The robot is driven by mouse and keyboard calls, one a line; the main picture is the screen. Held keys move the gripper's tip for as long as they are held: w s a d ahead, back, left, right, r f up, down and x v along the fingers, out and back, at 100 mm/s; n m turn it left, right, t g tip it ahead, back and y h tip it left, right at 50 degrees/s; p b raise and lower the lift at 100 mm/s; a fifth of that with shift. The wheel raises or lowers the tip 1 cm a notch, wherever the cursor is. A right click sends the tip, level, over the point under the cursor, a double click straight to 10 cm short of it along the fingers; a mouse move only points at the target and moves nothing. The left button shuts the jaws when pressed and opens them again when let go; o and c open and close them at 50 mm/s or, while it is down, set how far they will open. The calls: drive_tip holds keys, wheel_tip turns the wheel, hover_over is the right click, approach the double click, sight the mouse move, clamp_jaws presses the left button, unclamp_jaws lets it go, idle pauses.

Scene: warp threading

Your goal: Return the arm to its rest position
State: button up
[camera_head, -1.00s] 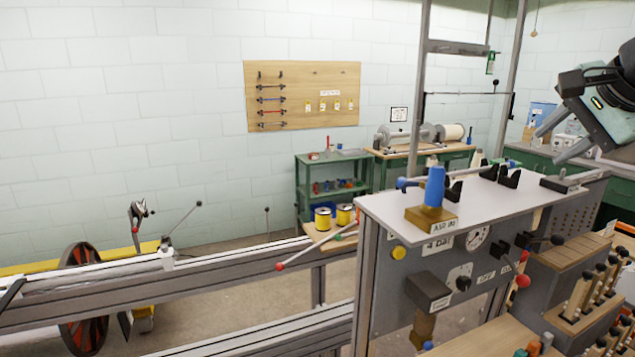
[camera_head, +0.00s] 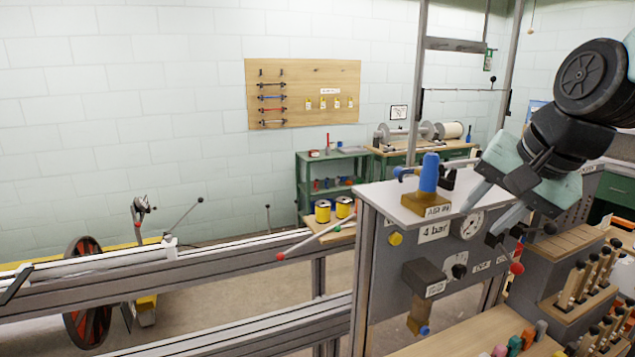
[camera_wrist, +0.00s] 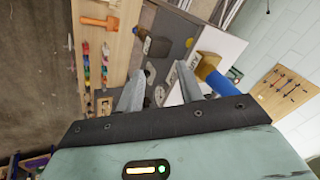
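My gripper (camera_head: 484,207) shows at the right in the head view, in front of the grey control panel (camera_head: 385,265). Its two pale fingers point down and to the left and stand apart with nothing between them. In the wrist view the fingers (camera_wrist: 158,92) are also spread and empty. The blue-handled AIR IN valve (camera_head: 428,175) stands upright on the panel's top, left of the fingers. It also shows in the wrist view (camera_wrist: 218,80), just right of the right finger; I cannot tell whether they touch.
A wooden rack of handled tools (camera_head: 585,280) and several coloured pegs (camera_head: 515,345) lie below the gripper at the lower right. A red-tipped lever (camera_head: 310,243) sticks out left of the panel. Metal loom beams (camera_head: 200,272) run left. Yellow spools (camera_head: 322,211) stand behind.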

drive_tip(key=s+a+f+n+g+b, duration=0.1)
drive_tip(key=s+a+f+n, duration=0.4)
drive_tip(key=s, duration=0.5)
drive_tip(key=s+a+f+n+g+h+b, duration=0.1)
drive_tip(key=s+a+f+n+g, duration=0.3)
drive_tip(key=s+f+n, duration=0.6)
wheel_tip(320, 180, down, 2)
drive_tip(key=shift+s+a+f+g, duration=0.1)
drive_tip(key=shift+s+a+g, duration=0.15)
drive_tip(key=shift+a, duration=0.4)
drive_tip(key=shift+w, duration=0.1)
